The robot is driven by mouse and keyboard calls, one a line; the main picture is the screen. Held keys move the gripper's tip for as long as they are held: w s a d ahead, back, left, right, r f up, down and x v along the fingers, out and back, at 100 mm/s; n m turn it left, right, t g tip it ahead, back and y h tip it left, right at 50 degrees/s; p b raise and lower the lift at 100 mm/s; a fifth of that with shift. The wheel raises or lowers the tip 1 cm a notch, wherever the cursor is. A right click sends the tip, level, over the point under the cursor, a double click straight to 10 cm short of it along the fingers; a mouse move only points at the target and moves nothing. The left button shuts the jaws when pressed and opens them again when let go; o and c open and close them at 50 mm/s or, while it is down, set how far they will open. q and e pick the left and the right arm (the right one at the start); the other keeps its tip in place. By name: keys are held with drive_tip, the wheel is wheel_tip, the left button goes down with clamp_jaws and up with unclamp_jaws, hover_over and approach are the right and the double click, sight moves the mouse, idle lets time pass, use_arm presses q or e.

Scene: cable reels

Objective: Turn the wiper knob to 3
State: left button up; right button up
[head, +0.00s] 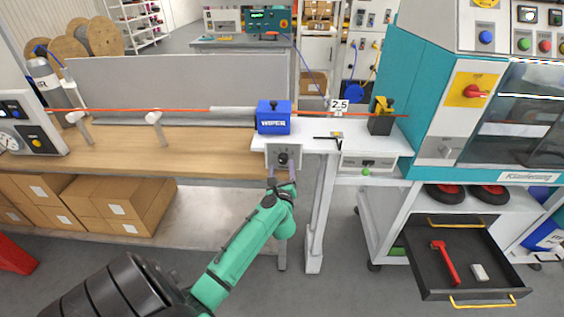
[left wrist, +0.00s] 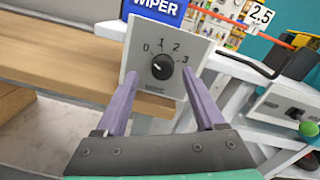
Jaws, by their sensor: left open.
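The black wiper knob (head: 283,158) sits on a pale grey panel (head: 271,153) below the blue WIPER box (head: 273,118). In the left wrist view the knob (left wrist: 162,67) has the marks 0, 1, 2 and 3 around its upper side, with 3 at the right. A small pale mark shows on the knob, seemingly toward the upper left; I cannot read its setting surely. My left gripper (head: 284,178) is open in front of the panel. Its two purple fingers (left wrist: 160,78) stand on either side of the knob, apart from it.
An orange cable (head: 170,110) runs through the WIPER box above the workbench (head: 120,146). A sign reading 2,5 (head: 339,105) and a yellow-black device (head: 381,116) stand to the right. A green-knobbed unit (head: 368,163) is beside the panel. An open drawer (head: 455,262) juts out lower right.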

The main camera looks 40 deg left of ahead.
sight(283, 161)
use_arm(q)
drive_tip(key=x, duration=0.2)
drive_tip(key=shift+w+a, duration=0.15)
drive_tip(key=shift+w, duration=0.2)
drive_tip(key=shift+w+a, duration=0.1)
drive_tip(key=shift+w, duration=0.15)
drive_tip(key=shift+s, duration=0.1)
drive_tip(key=shift+c, duration=1.3)
clamp_jaws()
use_arm(e)
drive_tip(key=shift+w+d, duration=0.15)
drive_tip(key=shift+d, duration=0.2)
